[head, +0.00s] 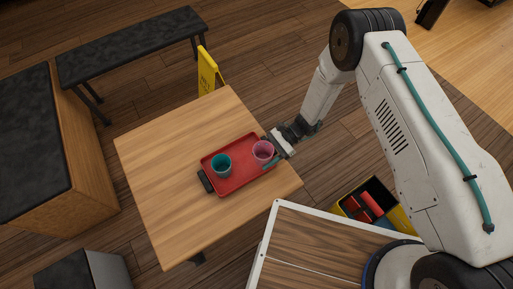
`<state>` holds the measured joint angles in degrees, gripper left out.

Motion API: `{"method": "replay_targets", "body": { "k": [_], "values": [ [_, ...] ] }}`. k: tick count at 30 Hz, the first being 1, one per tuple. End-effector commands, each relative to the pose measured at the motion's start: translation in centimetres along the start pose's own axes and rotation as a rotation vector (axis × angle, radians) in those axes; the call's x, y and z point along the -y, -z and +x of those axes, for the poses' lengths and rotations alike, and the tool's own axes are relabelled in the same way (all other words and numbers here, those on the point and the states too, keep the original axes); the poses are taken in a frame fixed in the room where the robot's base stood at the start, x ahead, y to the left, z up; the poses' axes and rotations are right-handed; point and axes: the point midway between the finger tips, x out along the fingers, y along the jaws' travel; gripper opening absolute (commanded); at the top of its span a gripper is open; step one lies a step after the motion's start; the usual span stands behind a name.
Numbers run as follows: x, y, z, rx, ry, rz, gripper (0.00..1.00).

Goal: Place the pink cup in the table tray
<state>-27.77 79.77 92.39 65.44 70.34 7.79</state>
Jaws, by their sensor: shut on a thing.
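The pink cup (263,151) is upright at the right end of the red tray (239,183). I cannot tell whether its base touches the tray. The tray lies on the wooden table (165,184). My gripper (272,145) is at the cup's right side, shut on the cup. The fingertips are small in the head view and partly hidden against the cup. A teal cup (221,165) stands upright in the left part of the tray, apart from the pink cup.
A dark block (204,181) is at the tray's left edge. A yellow floor sign (208,72) stands behind the table. A yellow bin (399,217) with red things sits at right. A black bench (130,45) is at the back left. The table's left side is clear.

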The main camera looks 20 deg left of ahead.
Motion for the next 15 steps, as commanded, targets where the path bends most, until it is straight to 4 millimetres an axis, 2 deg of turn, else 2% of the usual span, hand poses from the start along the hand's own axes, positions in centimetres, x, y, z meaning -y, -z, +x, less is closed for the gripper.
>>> {"method": "replay_targets", "body": {
  "k": [1, 6, 13, 15],
  "values": [
    [1.4, 0.3, -0.3, 0.0, 0.0, -0.005, 0.31],
    [4.5, 0.9, -1.0, 0.0, 0.001, -0.002, 0.31],
    [6.5, 1.3, -1.5, 0.0, 0.001, 0.0, 0.31],
    [6.2, 2.6, -0.8, 0.002, -0.001, 0.004, 0.31]
  ]
}}
